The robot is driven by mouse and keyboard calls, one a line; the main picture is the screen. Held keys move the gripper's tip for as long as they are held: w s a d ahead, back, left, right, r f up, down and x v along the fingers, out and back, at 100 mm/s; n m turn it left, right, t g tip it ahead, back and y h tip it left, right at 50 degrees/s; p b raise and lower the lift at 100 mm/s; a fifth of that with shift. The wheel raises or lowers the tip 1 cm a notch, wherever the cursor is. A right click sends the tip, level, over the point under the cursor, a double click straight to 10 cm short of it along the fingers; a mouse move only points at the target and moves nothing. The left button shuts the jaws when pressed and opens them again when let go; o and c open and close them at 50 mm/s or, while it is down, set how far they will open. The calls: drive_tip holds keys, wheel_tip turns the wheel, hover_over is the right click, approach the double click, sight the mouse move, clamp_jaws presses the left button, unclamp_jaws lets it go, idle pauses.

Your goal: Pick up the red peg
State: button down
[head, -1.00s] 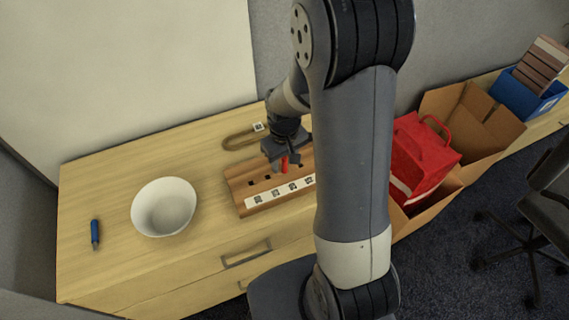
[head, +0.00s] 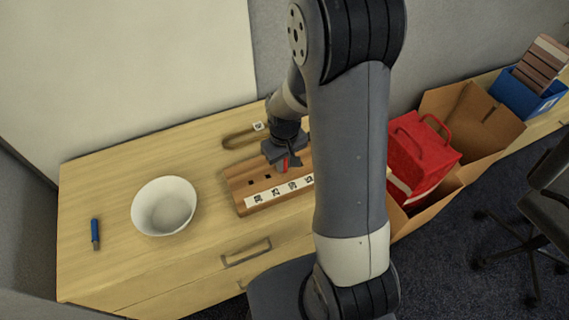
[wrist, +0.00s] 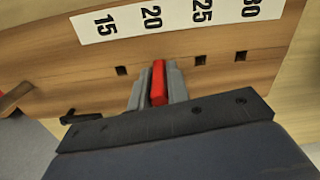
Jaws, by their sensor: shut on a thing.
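The red peg (wrist: 158,83) is between the two fingers of my gripper (wrist: 158,88) in the wrist view, with a finger against each side. In the head view the red peg (head: 286,162) shows as a small bit of red below my gripper (head: 284,158). The wooden block (head: 238,178) with square holes and a white number strip lies under the gripper. In the wrist view the block (wrist: 100,90) shows the numbers 15, 20, 25 and 30. The peg is in line with the hole place near 20. Its lower end is hidden, so I cannot tell whether it is still in the hole.
A white bowl (head: 164,205) and a blue-handled tool (head: 95,234) are on the table (head: 110,180) to the left. A brown loop (head: 240,138) lies behind the block. A red bag (head: 422,155) in a cardboard box (head: 487,118) stands at right.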

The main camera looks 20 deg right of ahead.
wheel_tip(320, 180, up, 10)
wheel_tip(320, 180, up, 4)
drive_tip(key=p, duration=0.3)
idle(0.9)
drive_tip(key=shift+s, duration=0.1)
idle(0.4)
